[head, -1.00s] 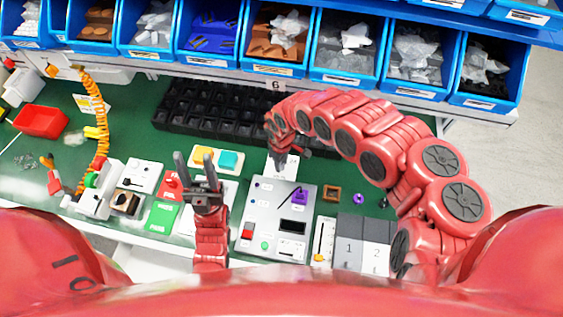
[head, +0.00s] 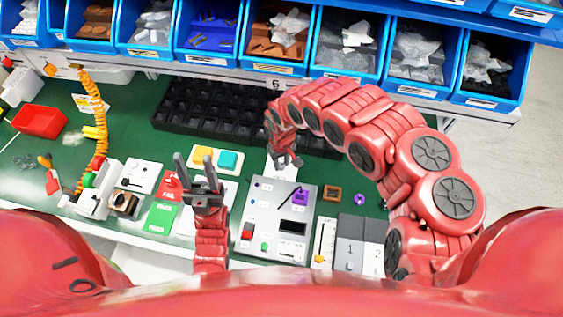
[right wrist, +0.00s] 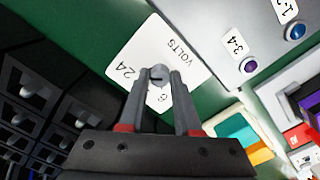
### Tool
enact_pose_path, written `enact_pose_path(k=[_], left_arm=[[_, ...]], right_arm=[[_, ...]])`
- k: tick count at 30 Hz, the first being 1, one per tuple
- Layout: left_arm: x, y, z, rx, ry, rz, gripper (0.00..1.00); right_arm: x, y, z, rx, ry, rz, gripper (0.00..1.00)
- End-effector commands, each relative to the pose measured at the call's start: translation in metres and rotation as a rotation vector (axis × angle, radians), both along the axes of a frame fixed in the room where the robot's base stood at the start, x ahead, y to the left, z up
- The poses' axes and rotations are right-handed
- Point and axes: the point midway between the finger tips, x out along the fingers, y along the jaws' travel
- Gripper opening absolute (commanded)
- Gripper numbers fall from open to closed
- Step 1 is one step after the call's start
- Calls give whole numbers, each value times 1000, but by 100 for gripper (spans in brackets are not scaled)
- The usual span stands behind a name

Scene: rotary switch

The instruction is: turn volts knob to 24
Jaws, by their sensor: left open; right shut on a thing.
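The volts knob (right wrist: 159,72) is a small grey round knob on a white plate (right wrist: 196,72) printed "VOLTS", "24" and what looks like "6". In the right wrist view my right gripper (right wrist: 160,84) has a finger on each side of the knob and is shut on it. The fingers hide part of the knob, so I cannot tell its setting. In the head view my right gripper (head: 285,160) is over the white plate (head: 281,174), behind the grey control panel. My left gripper (head: 195,167) is open and empty, to the left of that panel.
A black compartment tray (head: 225,115) lies behind the plate. Blue bins (head: 345,75) line the back.

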Motion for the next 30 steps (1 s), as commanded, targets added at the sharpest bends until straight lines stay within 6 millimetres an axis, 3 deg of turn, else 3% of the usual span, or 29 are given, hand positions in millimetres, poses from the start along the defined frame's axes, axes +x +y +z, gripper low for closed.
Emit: enact_pose_path(k=[8, 9, 14, 24, 30], left_arm=[[0, 0, 0, 0, 0, 0, 50], [0, 0, 0, 0, 0, 0, 50], [0, 0, 0, 0, 0, 0, 50], [0, 0, 0, 0, 0, 0, 50], [0, 0, 3, 0, 0, 0, 50]], right_arm=[[0, 0, 0, 1, 0, 0, 0], [0, 0, 0, 1, 0, 0, 35], [0, 0, 0, 0, 0, 0, 62], [0, 0, 1, 0, -1, 1, 62], [1, -1, 22, -2, -1, 3, 62]])
